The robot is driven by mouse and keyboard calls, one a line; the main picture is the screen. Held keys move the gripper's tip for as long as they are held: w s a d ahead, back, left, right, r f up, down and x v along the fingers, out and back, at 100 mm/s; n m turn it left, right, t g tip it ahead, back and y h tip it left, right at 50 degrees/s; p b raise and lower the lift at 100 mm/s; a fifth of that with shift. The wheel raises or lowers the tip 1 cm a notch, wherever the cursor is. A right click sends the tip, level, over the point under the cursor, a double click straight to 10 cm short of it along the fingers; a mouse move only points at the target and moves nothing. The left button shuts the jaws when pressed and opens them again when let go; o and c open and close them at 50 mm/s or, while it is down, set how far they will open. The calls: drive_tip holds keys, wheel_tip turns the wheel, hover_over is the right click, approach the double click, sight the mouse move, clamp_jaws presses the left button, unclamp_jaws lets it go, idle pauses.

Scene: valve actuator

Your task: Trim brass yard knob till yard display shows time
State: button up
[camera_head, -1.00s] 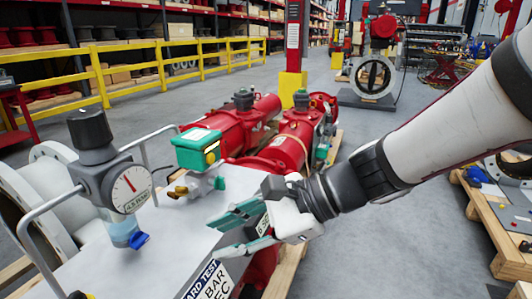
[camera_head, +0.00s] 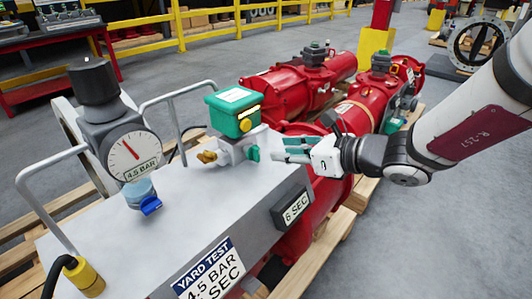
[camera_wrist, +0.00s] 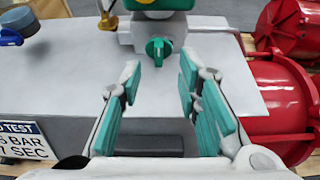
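A small brass knob (camera_head: 207,157) sticks out to the left of a grey valve body on the white bench box. A green knob (camera_head: 252,153) is on the valve's right side; it also shows in the wrist view (camera_wrist: 158,50). The display (camera_head: 297,208) on the box's side reads 6 SEC. My gripper (camera_head: 283,150) is open and empty, its fingertips just short of the green knob. In the wrist view my gripper (camera_wrist: 160,78) has its green-padded fingers wide apart, with that knob ahead between them.
A black-capped regulator with a gauge (camera_head: 128,152) reading 4.5 BAR stands left. A sign (camera_head: 208,272) says YARD TEST, 4.5 BAR; its seconds figure is unclear. A green-topped box (camera_head: 234,110) sits above the valve. Red actuators (camera_head: 300,85) lie behind. Metal rails (camera_head: 172,85) border the box.

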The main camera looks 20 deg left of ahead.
sight(259, 150)
drive_tip(key=b+x, duration=0.2)
drive_tip(key=x, duration=0.5)
drive_tip(key=shift+a, duration=0.25)
clamp_jaws()
